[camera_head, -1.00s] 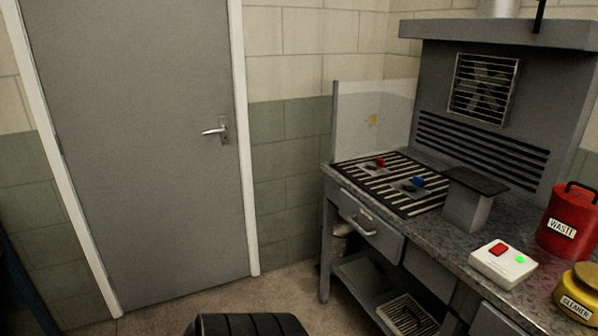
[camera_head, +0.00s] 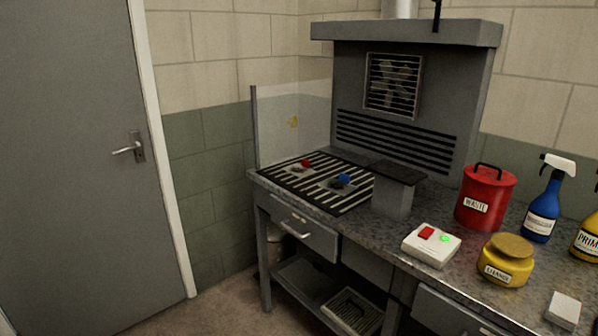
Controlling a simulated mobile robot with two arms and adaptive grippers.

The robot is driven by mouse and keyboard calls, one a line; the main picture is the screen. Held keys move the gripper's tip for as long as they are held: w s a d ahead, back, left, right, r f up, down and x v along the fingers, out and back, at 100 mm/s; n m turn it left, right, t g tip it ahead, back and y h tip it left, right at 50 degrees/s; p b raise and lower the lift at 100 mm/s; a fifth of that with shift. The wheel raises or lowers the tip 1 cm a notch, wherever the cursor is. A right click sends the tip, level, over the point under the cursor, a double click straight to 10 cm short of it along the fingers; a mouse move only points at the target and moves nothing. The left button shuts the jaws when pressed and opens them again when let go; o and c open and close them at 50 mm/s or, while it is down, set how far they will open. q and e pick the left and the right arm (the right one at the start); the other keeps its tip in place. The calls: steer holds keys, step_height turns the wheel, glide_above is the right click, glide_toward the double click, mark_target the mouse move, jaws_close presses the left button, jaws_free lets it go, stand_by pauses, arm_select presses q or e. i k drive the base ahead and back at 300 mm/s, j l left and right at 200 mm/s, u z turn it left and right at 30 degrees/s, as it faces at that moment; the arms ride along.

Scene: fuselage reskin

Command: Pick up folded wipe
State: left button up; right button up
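A small white folded block (camera_head: 563,309), which looks like the folded wipe, lies on the grey speckled bench top (camera_head: 400,212) near the lower right corner. It is close to the front edge of the bench, to the right of the yellow jar (camera_head: 506,262). Nothing touches it in this view. Neither of my grippers shows in the head view.
A white box (camera_head: 431,245) with a red button and green light, a red WASTE can (camera_head: 485,197), a blue spray bottle (camera_head: 543,205) and a yellow PRIM-labelled bottle (camera_head: 587,238) stand nearby. A striped vent grate (camera_head: 327,197) is left. A door (camera_head: 70,170) stands far left.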

mark_target(563, 311)
steer(key=l+z, duration=0.2)
steer(key=z, duration=1.3)
steer(key=k+l, duration=0.05)
